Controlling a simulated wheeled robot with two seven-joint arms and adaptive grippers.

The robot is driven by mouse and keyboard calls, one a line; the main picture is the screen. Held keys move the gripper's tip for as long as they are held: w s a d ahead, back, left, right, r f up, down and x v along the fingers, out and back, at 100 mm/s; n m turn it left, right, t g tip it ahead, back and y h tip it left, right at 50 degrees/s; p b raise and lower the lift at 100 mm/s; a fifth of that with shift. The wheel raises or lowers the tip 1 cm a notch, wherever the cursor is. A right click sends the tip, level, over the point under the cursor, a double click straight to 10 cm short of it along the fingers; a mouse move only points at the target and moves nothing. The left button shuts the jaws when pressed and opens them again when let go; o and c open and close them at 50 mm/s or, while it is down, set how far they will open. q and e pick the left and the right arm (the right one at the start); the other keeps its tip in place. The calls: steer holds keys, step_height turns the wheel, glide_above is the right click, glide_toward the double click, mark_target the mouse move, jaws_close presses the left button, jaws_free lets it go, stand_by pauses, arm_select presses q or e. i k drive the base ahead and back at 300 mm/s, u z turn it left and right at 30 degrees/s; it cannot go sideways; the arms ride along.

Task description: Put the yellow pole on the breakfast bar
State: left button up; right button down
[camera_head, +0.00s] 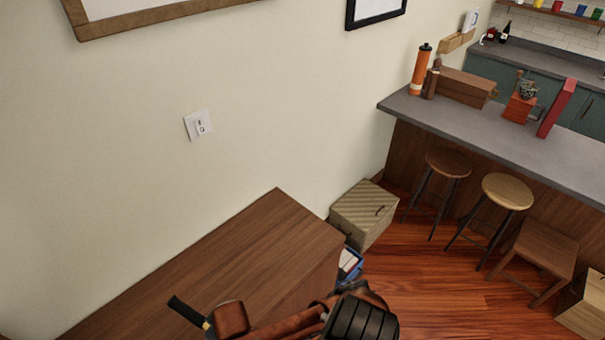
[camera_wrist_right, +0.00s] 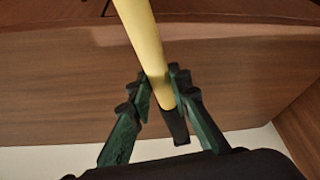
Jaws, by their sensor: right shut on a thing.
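The yellow pole (camera_wrist_right: 143,40) has a black end and runs up out of the right wrist view. My right gripper (camera_wrist_right: 160,88) is shut on it close to that black end. In the head view, a black rod end with a little yellow (camera_head: 206,324) shows at the bottom left, apparently part of the pole; the rest is hidden or out of frame. The breakfast bar (camera_head: 455,128) is the grey counter at the upper right, well away from the pole. My left gripper is not in view.
A brown wooden cabinet (camera_head: 250,245) stands against the wall. A striped box (camera_head: 362,212), stools (camera_head: 507,191) and a wooden seat (camera_head: 545,247) stand before the bar.

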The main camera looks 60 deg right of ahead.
mark_target(448, 112)
steer(key=k, duration=0.85)
steer(key=u, duration=1.9)
steer(key=k, duration=3.2)
steer(key=z, duration=3.3)
